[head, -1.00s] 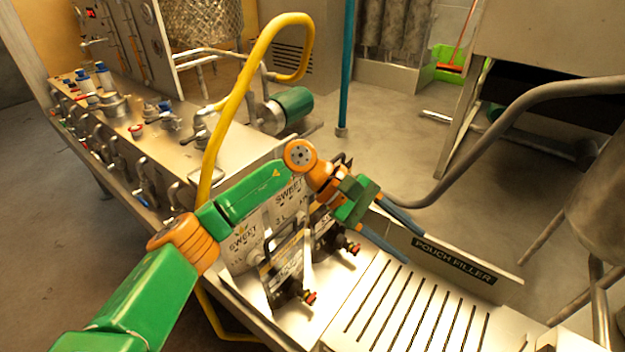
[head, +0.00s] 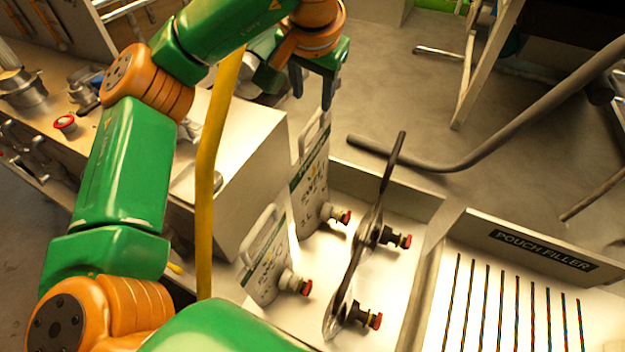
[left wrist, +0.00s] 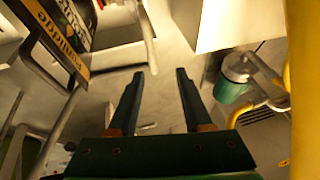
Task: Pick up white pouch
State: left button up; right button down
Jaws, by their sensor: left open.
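A white pouch (head: 313,185) with a handle cut-out, a dark green band and a red-tipped spout stands upright in the metal tray (head: 385,270). A second white pouch (head: 262,268) with a red-tipped spout stands nearer, to its left. Two more pouches (head: 390,180) (head: 343,290) are seen almost edge-on to the right. My left gripper (head: 312,92) appears just above the handle of the rear white pouch, with no visible hold on it. In the left wrist view the left gripper (left wrist: 160,73) is open and empty between its fingers. My right gripper is not in view.
A yellow bent pipe (head: 212,170) rises close beside my left arm. A grey curved rail (head: 480,150) crosses behind. A dark-labelled pouch (left wrist: 62,25) fills the wrist view's upper left.

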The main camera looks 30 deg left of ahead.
aim_at(313, 118)
pick_arm(q)
notch_tip(313, 118, down, 6)
jog(key=shift+w+r+p, duration=0.1)
jog(key=shift+w+p, duration=0.05)
jog(key=shift+p, duration=0.5)
jog(key=shift+w+a+f, duration=0.1)
jog(key=shift+w+f, duration=0.1)
jog(key=shift+w, duration=0.05)
jog(key=shift+s+r, duration=0.1)
grip_shut()
dwell(0.6)
